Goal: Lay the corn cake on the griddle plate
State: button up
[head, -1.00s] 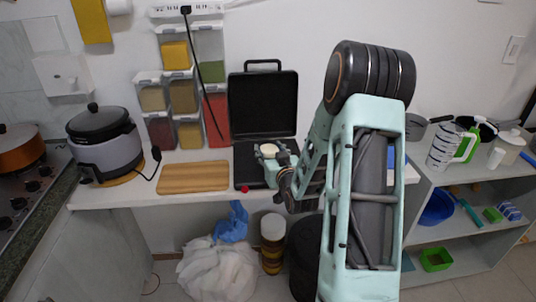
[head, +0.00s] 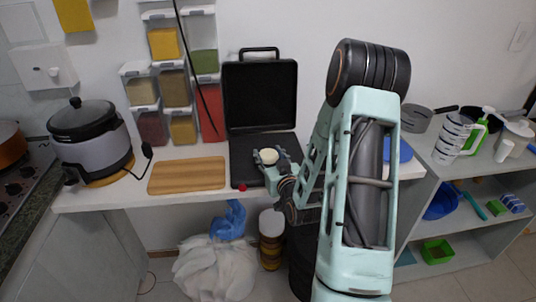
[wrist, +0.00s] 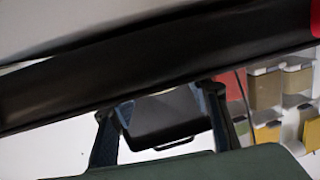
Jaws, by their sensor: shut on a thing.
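The corn cake (head: 268,157) is a small pale round disc in the head view. My gripper (head: 269,160) is shut on it, with a finger on either side. It shows over the black griddle plate (head: 245,172); I cannot tell the gap beneath it. The griddle's black lid (head: 260,95) stands open behind. The wrist view shows my gripper's fingers (wrist: 165,115) with the lid (wrist: 165,112) beyond them, upside down.
A wooden board (head: 187,175) lies left of the griddle, with a rice cooker (head: 92,140) further left. Spice dispensers (head: 172,88) hang on the wall behind. A red knob (head: 238,186) is at the griddle's front.

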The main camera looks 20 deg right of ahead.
jog(key=shift+f, duration=0.15)
jog(key=o, duration=1.2)
jog(key=shift+c, duration=0.2)
jog(key=shift+r, duration=0.25)
jog(key=p+v, duration=0.1)
jog(key=v, duration=0.6)
jog(key=shift+s+r, duration=0.1)
jog(key=p+v, duration=0.1)
jog(key=p, duration=0.1)
jog(key=p+v, duration=0.2)
jog(key=p, duration=0.1)
jog(key=p+v, duration=0.1)
jog(key=p, duration=0.1)
jog(key=shift+s+a+p, duration=0.1)
jog(key=shift+s+p, duration=0.2)
jog(key=shift+s, duration=0.05)
